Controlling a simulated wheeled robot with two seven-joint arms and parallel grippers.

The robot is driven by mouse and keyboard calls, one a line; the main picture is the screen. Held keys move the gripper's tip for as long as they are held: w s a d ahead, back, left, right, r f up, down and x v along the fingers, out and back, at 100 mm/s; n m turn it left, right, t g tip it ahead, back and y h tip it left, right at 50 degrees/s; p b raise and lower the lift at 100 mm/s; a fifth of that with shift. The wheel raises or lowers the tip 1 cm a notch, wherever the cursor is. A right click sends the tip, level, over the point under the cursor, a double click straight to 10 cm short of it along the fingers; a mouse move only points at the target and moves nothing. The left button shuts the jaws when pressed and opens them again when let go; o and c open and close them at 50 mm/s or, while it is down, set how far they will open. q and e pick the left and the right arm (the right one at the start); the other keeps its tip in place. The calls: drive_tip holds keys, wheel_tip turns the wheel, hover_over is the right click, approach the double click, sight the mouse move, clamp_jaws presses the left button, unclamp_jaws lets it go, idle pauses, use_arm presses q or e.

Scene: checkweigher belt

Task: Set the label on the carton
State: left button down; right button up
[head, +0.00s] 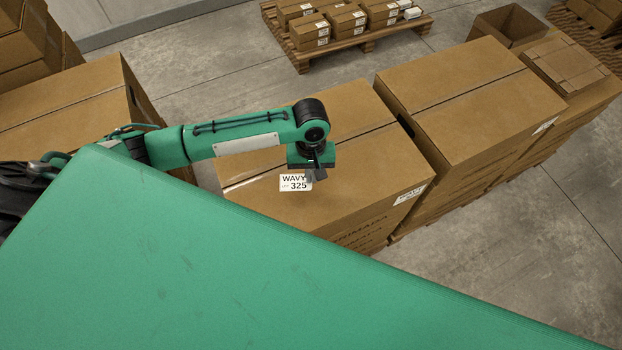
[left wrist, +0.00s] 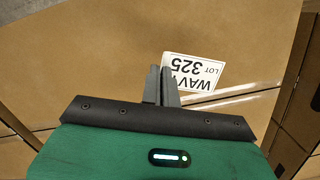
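The white label (head: 294,183), printed WAVY LOT 325, shows over the near part of the middle carton's top (head: 355,120). It also shows in the left wrist view (left wrist: 196,75), upside down and turned a little against the tape seam. My left gripper (head: 317,176) points down, its two fingers (left wrist: 161,82) together at one edge of the label, which lies along the gap between them. The right finger covers part of that edge. I cannot tell whether the label touches the carton top or hangs just above it. My right gripper is out of view.
A taller carton (head: 475,100) stands close on the right, another carton (head: 65,105) on the left. A pallet (head: 350,48) with small boxes stands behind, across open floor.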

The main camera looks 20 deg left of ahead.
use_arm(q)
drive_tip(key=shift+f+p, duration=0.35)
drive_tip(key=shift+f, duration=1.8)
drive_tip(key=c, duration=1.7)
unclamp_jaws()
drive_tip(key=shift+f, duration=0.1)
drive_tip(key=shift+w+a+r+b, duration=0.1)
drive_tip(key=shift+w+r+b, duration=0.2)
drive_tip(key=shift+r, duration=1.75)
drive_tip(key=shift+w+a+r+b, duration=0.15)
drive_tip(key=shift+r+b, duration=0.2)
drive_tip(key=shift+r, duration=1.65)
drive_tip(key=shift+w+a+r+b, duration=0.1)
drive_tip(key=shift+w+r+b, duration=0.2)
drive_tip(key=shift+r, duration=1.75)
drive_tip(key=shift+s, duration=0.15)
